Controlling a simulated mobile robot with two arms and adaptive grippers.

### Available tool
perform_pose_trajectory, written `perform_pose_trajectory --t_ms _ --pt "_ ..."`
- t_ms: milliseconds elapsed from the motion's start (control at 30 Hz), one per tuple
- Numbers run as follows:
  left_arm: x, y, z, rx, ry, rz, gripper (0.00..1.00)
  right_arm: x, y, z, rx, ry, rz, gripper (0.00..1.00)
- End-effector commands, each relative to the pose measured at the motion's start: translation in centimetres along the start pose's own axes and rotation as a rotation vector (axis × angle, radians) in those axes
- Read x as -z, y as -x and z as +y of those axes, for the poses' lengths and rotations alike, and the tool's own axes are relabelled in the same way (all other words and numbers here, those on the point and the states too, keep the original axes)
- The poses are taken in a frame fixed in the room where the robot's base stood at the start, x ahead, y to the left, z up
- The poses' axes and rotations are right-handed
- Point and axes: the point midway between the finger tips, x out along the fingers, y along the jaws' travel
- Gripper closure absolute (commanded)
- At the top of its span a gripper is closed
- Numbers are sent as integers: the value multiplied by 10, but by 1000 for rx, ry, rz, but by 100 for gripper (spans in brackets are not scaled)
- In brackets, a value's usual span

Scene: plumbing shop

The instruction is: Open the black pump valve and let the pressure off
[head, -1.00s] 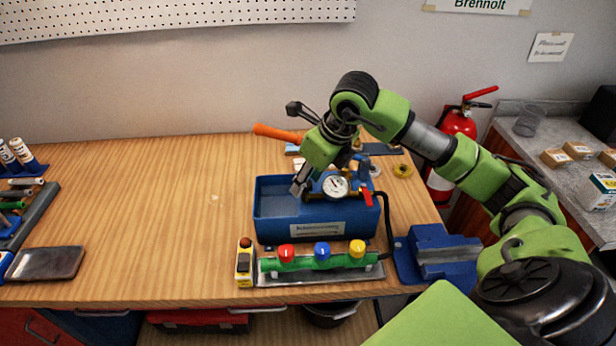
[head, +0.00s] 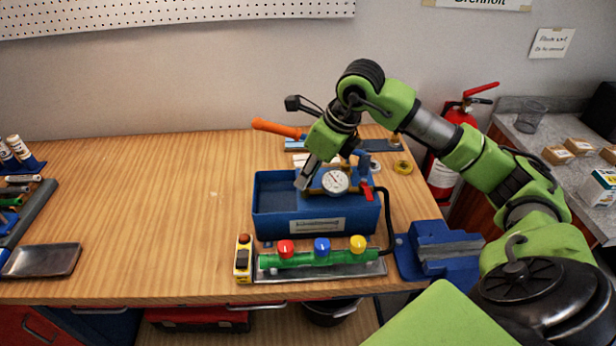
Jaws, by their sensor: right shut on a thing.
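The blue test pump, a box-shaped tank (head: 275,218), stands on the wooden bench. A round white gauge (head: 334,181) sits on top of it; its reading is too small to tell. A red lever (head: 367,193) is right of the gauge. The orange pump handle (head: 277,129) sticks out behind to the left. My right gripper (head: 303,181) points down over the tank, just left of the gauge. It is shut on a small part there, apparently the black pump valve, which its fingers hide. My left gripper is not in view.
A green pipe manifold (head: 310,260) with red, blue and yellow caps lies in front of the pump, joined by a black hose (head: 388,215). A yellow device (head: 243,262) and a blue vise (head: 440,250) flank it. The bench to the left is mostly clear.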

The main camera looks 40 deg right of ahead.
Motion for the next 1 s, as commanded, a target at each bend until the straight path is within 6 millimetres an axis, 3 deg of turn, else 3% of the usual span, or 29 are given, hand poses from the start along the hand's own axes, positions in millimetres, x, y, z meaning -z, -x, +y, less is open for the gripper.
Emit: perform_pose_trajectory --t_ms 300,1000 --pt "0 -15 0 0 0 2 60 -1 -1 -4 -110 266 -3 100" --pt "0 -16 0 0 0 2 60 -5 0 -6 -359 865 -4 100"
